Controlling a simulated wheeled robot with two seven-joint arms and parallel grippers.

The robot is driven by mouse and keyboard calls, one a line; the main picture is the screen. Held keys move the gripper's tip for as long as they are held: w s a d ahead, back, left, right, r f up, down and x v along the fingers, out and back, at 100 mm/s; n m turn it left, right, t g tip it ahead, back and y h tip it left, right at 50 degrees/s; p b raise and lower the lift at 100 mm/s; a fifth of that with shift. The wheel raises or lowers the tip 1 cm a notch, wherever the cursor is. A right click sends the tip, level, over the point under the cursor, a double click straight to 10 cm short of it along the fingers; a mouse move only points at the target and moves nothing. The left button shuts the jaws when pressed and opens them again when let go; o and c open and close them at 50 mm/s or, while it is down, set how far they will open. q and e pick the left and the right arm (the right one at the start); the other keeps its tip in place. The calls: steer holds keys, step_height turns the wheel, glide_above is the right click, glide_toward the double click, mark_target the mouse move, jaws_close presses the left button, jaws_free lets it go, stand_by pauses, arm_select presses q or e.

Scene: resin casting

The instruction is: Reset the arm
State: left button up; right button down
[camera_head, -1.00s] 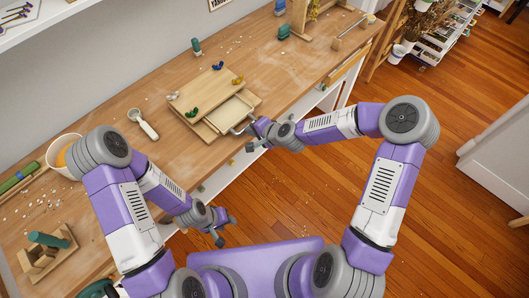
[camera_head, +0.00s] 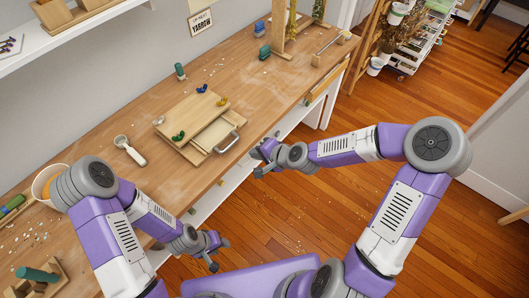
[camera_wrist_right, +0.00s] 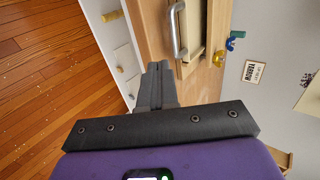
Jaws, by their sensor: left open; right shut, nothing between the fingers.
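My right gripper (camera_head: 258,163) is off the front edge of the workbench, below and to the right of a small wooden drawer box (camera_head: 180,112). In the right wrist view, the right gripper (camera_wrist_right: 157,72) has its fingers together with nothing between them. The metal handle (camera_head: 227,143) stands clear of it; it also shows in the right wrist view (camera_wrist_right: 177,35). The pale drawer or tray (camera_head: 214,132) sticks out of the box. My left gripper (camera_head: 214,252) is open and empty, in front of the bench over the floor.
Small blue, yellow and green pieces sit on the box top. A scoop (camera_head: 129,150), an orange-filled bowl (camera_head: 42,182) and a wooden stand with a green cylinder (camera_head: 38,275) are at left. The wooden floor (camera_head: 290,225) before the bench is clear.

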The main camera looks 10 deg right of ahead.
steer(key=shift+v, duration=1.6)
steer(key=s+f+n+g+h, duration=0.1)
steer(key=s+f+n+g, duration=0.2)
steer(key=s+f, duration=0.6)
steer(key=s+f+n+g+h, duration=0.1)
steer(key=s+f+n+g, duration=0.3)
steer(key=s+f, duration=0.5)
step_height(320, 180, down, 5)
steer(key=shift+s+a+f+n, duration=0.1)
steer(key=shift+s+a+n, duration=0.1)
steer(key=shift+s+n, duration=0.15)
